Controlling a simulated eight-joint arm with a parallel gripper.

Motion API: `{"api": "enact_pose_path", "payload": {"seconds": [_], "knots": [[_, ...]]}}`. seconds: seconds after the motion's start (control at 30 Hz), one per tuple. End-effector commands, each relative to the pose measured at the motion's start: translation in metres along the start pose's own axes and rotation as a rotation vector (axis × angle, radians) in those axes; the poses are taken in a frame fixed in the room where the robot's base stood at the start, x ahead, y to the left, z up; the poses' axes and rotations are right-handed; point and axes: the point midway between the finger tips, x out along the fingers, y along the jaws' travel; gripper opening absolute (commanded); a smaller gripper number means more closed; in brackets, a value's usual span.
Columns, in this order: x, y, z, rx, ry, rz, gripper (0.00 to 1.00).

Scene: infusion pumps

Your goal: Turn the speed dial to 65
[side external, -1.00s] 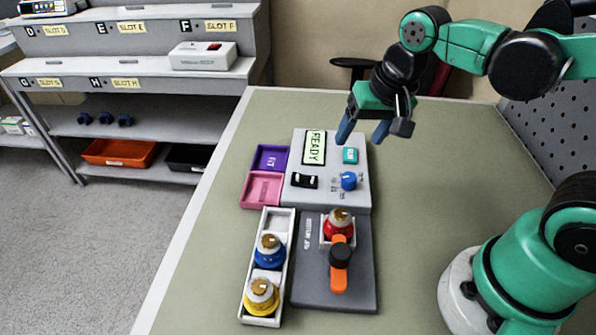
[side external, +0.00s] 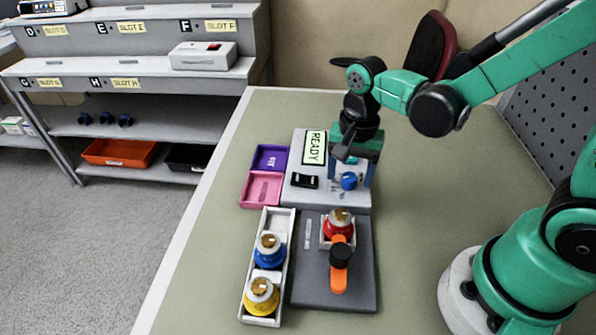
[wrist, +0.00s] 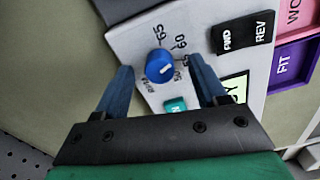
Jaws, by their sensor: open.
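The blue speed dial (side external: 349,181) sits on the grey pump panel (side external: 300,193). In the wrist view the dial (wrist: 158,64) has a small white mark on its face; which number it points at is too small to tell. Printed numbers around it include 65 and 60. My gripper (wrist: 160,70) is open, with one blue finger on each side of the dial in that view. In the side view my gripper (side external: 352,172) points down over the panel at the dial. I cannot tell whether the fingers touch it.
A READY display (side external: 314,147), a black FWD/REV switch (side external: 305,181) and a teal button (wrist: 175,106) are on the same panel. Purple (side external: 270,157) and pink (side external: 262,188) trays lie left. A red-based bottle (side external: 339,224) and orange lever (side external: 339,277) stand in front.

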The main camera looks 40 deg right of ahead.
Motion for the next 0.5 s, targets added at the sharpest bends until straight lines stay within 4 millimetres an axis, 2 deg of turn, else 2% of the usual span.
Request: {"api": "enact_pose_path", "payload": {"seconds": [0.3,0.5], "knots": [[0.0023,0.0002,0.0001,-0.001,0.0,0.0,0.65],[0.0022,0.0002,0.0,-0.001,0.0,0.0,0.08]]}}
